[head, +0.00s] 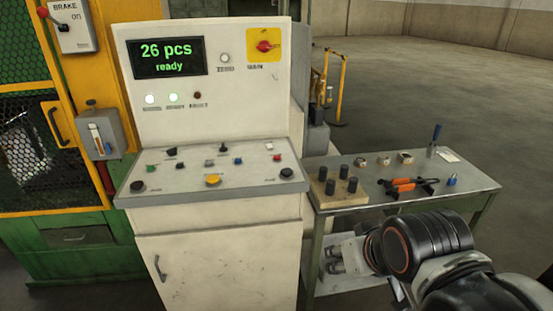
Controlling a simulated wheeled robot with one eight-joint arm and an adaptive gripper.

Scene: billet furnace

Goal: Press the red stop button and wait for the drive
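A white control console (215,230) stands in the middle of the head view. Its sloping desk (195,180) carries several small knobs and buttons, among them a small red button (277,157) near the back right corner. A larger yellow-orange button (213,180) sits at the front middle. The display (169,57) reads "26 pcs ready" in green. My gripper (334,260) is low at the right of the console, beside the side table and apart from the buttons. Its fingers are too small and partly hidden to tell whether they are open.
A red rotary switch (265,46) on a yellow plate sits at the panel's upper right. A side table (470,185) holds a wooden block with dark pegs (336,184), orange-handled pliers (407,184) and small parts. A yellow-green caged machine (75,190) stands left. Open floor lies behind right.

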